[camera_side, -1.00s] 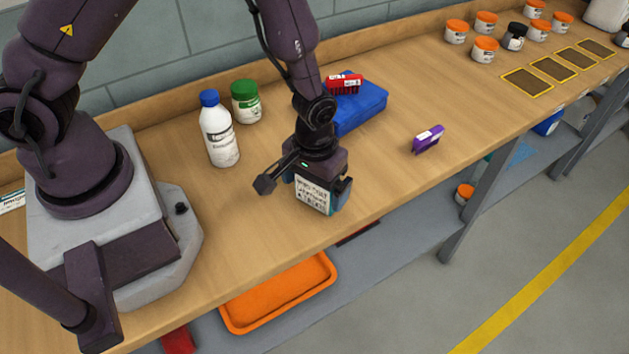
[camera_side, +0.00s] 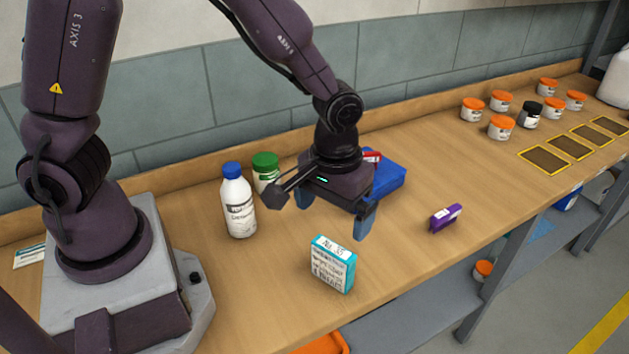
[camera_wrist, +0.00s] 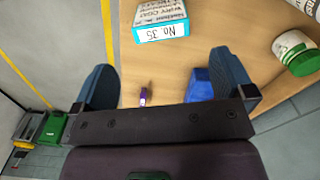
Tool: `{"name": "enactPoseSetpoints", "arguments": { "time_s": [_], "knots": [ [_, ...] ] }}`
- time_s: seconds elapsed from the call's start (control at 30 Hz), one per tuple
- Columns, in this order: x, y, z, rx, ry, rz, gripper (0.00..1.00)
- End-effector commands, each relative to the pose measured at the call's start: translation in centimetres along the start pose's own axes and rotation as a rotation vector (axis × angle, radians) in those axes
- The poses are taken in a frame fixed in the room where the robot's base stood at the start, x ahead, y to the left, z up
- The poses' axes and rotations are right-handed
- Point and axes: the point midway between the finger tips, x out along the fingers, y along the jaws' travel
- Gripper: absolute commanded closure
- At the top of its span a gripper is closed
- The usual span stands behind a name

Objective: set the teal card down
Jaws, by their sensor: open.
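The teal card (camera_side: 333,265) is a small box-like block with a white printed face. It stands upright on the wooden bench near its front edge, with nothing holding it. In the wrist view the teal card (camera_wrist: 160,22) shows at the top, its "No. 35" edge facing the camera. My gripper (camera_side: 335,218) is open and empty, raised above and behind the card, clear of it. In the wrist view its two blue fingers (camera_wrist: 166,85) are spread wide with nothing between them but bench and background.
A purple box (camera_side: 445,218) lies to the right on the bench. A blue case (camera_side: 386,184) is behind my gripper. A white bottle (camera_side: 238,205) and a green-lidded jar (camera_side: 266,172) stand left. Orange-lidded jars (camera_side: 501,128) and yellow-framed mats (camera_side: 570,147) are farther right.

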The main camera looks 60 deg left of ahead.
Motion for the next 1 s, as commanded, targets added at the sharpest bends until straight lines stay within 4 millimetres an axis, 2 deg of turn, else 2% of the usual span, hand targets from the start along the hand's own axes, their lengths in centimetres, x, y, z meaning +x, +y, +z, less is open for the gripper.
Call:
{"name": "enactPoseSetpoints", "arguments": {
  "time_s": [0.17,0.27,0.37,0.5,0.63,0.8,1.0],
  "knots": [
    [-1.6,-0.4,-0.1,0.013,0.014,0.026,0.0],
    [-4.6,-1.3,0.0,0.048,0.044,0.075,0.0],
    [-8.4,-3.0,0.6,0.105,0.1,0.128,0.0],
    [-13.2,-5.9,2.1,0.197,0.205,0.171,0.0],
    [-16.5,-8.7,4.1,0.277,0.316,0.17,0.0],
    [-18.7,-11.4,6.4,0.35,0.431,0.13,0.0],
    [-19.4,-12.6,7.6,0.385,0.484,0.097,0.0]
  ]
}}
